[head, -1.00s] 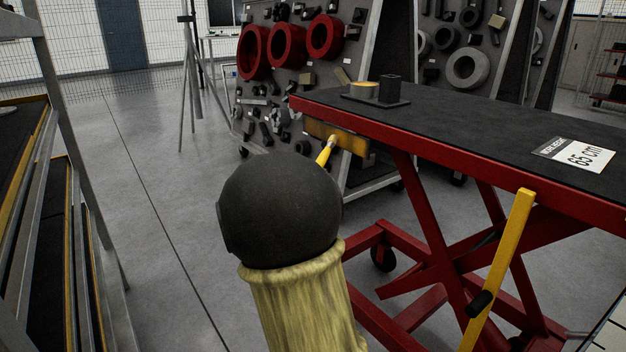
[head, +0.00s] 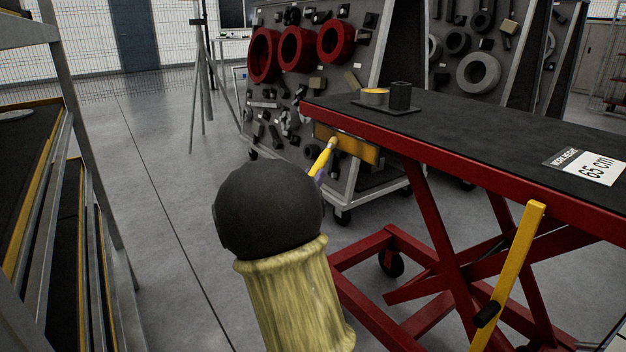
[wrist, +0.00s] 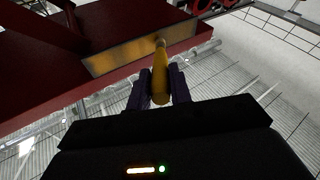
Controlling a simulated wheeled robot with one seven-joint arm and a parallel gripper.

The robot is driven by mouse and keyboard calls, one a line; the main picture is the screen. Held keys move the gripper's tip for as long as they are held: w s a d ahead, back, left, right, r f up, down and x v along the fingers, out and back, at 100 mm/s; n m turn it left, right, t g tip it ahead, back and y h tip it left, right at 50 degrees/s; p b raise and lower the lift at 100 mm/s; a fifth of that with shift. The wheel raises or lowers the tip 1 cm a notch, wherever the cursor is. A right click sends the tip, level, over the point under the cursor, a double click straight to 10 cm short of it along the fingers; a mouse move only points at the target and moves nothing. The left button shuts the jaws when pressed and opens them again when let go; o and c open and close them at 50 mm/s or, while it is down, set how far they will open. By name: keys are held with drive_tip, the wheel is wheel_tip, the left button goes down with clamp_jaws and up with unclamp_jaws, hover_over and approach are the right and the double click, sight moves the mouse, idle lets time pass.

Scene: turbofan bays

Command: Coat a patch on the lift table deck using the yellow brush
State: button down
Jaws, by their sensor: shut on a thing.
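My gripper (wrist: 160,88) is shut on the yellow brush (wrist: 159,82), its purple fingers on either side of the handle in the wrist view. In the head view the brush (head: 322,160) shows past the black ball-shaped end of my arm, which hides most of the gripper (head: 318,175). The brush points up at an amber panel (head: 355,148) on the side of the lift table, below the deck edge; I cannot tell whether it touches. The black lift table deck (head: 480,130) has a red rim.
A shallow tin with a yellow top (head: 374,96) and a dark upright holder (head: 400,96) stand on a small plate at the deck's far left. A "65 cm" sign (head: 587,167) lies on the right. A metal rack (head: 75,130) stands at left, with open floor between.

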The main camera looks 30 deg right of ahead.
drive_tip(key=shift+w+a+p, duration=0.15)
drive_tip(key=shift+w+p, duration=0.3)
drive_tip(key=shift+w, duration=1.05)
drive_tip(key=shift+w+p, duration=0.8)
drive_tip(key=shift+w, duration=1)
drive_tip(key=w+p, duration=0.1)
drive_tip(key=w, duration=0.2)
drive_tip(key=shift+w+p, duration=0.2)
drive_tip(key=shift+p, duration=0.15)
